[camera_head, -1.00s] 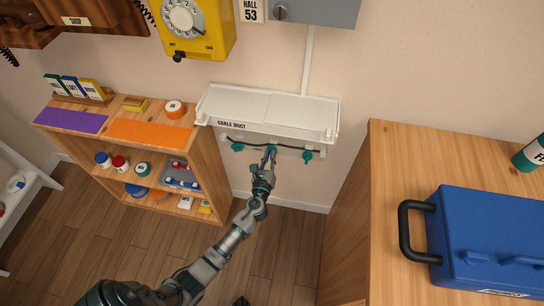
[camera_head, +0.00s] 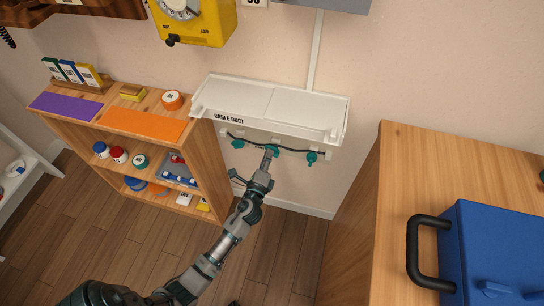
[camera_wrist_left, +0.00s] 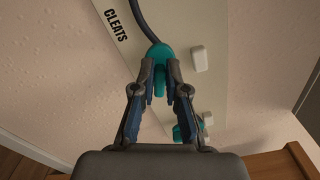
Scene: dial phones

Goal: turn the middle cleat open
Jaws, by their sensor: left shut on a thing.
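The middle cleat (camera_head: 273,150) is teal and sits on the pale rail under the cable duct (camera_head: 268,108). A dark cable runs along the rail to it. My left gripper (camera_head: 268,158) is at the middle cleat. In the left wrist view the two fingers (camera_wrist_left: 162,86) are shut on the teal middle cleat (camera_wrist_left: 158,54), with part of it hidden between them. The left cleat (camera_head: 238,143) and the right cleat (camera_head: 311,158) stand apart from the gripper on either side. My right gripper is not in view.
A wooden shelf (camera_head: 213,150) with small pots and boxes stands left of the rail. A wooden cabinet (camera_head: 395,160) with a blue case (camera_head: 490,240) stands at right. A yellow phone (camera_head: 205,22) hangs above. The floor between is clear.

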